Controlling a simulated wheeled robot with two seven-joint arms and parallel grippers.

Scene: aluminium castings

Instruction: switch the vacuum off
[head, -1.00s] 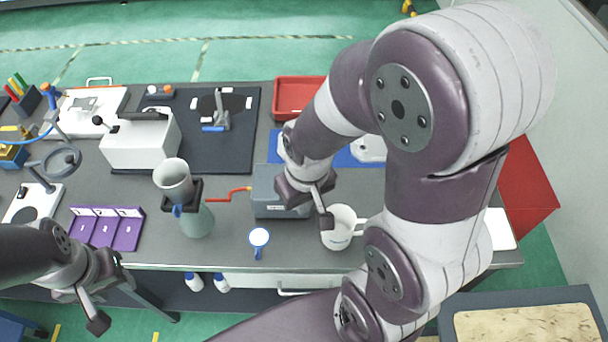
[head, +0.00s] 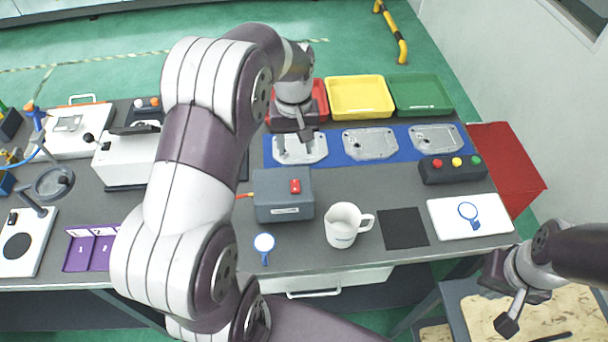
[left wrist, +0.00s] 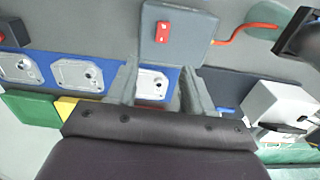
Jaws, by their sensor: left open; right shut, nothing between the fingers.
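The vacuum unit, a grey box (head: 284,208), stands mid-table with a red switch (head: 295,186) on top. A red hose (head: 245,196) leaves its left side. In the left wrist view the box (left wrist: 178,55), the switch (left wrist: 163,32) and the hose (left wrist: 250,32) show near the top. I cannot tell the switch's position. My left gripper (head: 304,142) is open and empty, behind the box and above a casting; its fingers (left wrist: 158,88) are apart over the casting in the left wrist view. My right gripper (head: 512,308) is shut and empty, off the table's front right.
A white mug (head: 345,225) stands right of the box and a blue-rimmed round tool (head: 264,243) lies in front. My left arm hides the left-middle table.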

